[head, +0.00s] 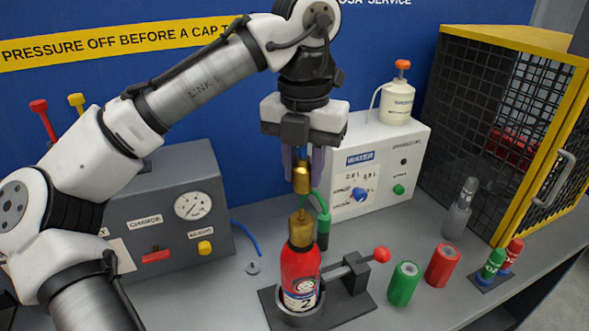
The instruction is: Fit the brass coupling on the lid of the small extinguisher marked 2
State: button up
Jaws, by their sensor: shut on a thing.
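The small red extinguisher marked 2 (299,264) stands upright in a dark holder at the front centre of the bench. Its brass lid (301,228) is on top, with a narrow stem pointing up. My gripper (303,170) points straight down above it, shut on the brass coupling (302,181). The coupling hangs upright, roughly in line with the stem, and a small gap shows between them. The fingers partly hide the coupling's upper end. Exact alignment in depth cannot be told from this one view.
The holder's clamp has a red ball handle (381,254) to the right. A green hosed cylinder (323,232) stands close behind. Green (404,284) and red (443,265) cylinders stand right. A charge box (160,215) is left, a white tester box (378,170) behind.

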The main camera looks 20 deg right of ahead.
aim_at(301, 209)
jog(key=shift+w+f, duration=0.15)
jog(key=shift+f, duration=0.85)
jog(key=shift+f+b, duration=1.8)
jog(key=shift+b, duration=0.75)
jog(key=shift+f+p, duration=0.35)
jog(key=shift+p, duration=0.1)
jog(key=o, duration=1.1)
jog(key=shift+o, duration=0.2)
